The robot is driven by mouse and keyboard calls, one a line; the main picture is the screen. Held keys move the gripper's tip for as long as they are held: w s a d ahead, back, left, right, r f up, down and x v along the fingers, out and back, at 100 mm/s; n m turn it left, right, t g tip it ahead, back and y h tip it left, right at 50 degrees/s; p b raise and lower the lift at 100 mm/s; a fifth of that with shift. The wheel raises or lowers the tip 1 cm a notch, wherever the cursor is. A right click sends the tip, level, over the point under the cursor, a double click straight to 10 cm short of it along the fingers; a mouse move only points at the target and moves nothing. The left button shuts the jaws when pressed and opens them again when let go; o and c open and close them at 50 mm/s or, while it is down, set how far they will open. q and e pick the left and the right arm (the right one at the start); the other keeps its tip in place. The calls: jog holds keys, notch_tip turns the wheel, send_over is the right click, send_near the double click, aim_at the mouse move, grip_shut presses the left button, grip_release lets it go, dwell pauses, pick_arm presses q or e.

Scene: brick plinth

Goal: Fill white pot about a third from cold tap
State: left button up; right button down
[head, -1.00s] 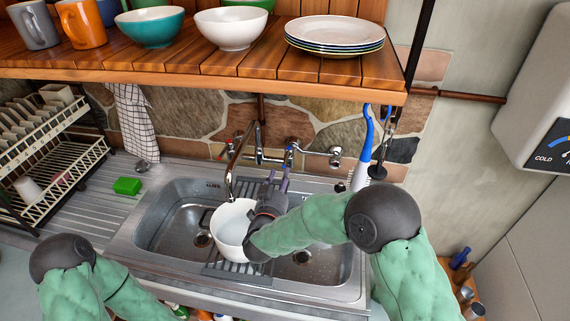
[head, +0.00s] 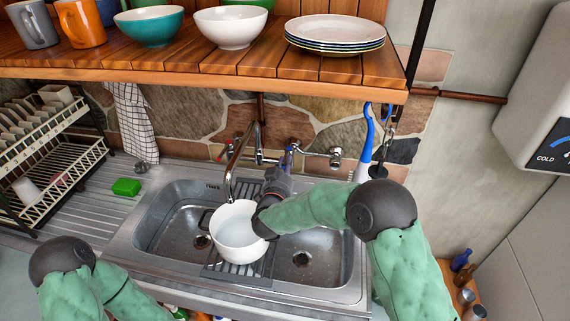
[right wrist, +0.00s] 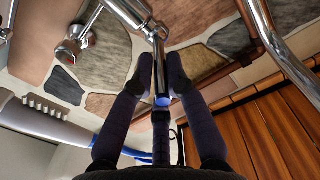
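The white pot (head: 238,241) stands upright on the dark slatted rack over the middle of the sink, below the end of the tap's spout (head: 229,180). Its inside looks pale; I cannot make out a water level or a stream. My right gripper (head: 288,160) is up at the blue-marked cold tap, behind and right of the pot. In the right wrist view its two fingers (right wrist: 158,80) close in on both sides of the blue-tipped lever of the cold tap (right wrist: 161,98). My left arm shows at lower left, but its gripper is out of view.
The sink (head: 190,190) has a basin on each side of the rack (head: 238,270). A green sponge (head: 127,187) and dish rack (head: 55,180) are at left. A blue-handled brush (head: 366,140) hangs right of the taps. A wooden shelf (head: 200,78) with dishes overhangs them.

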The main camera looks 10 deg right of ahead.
jog(key=shift+d+r, duration=0.1)
jog(key=shift+r, duration=0.05)
jog(key=y, duration=0.1)
jog(key=d+n+y+b, duration=0.1)
jog(key=n+t+y+b, duration=0.1)
jog(key=shift+s+d+r, duration=0.15)
jog(key=shift+s+d, duration=0.05)
jog(key=shift+d, duration=0.05)
jog(key=c, duration=1.3)
grip_release()
jog(key=shift+s, duration=0.1)
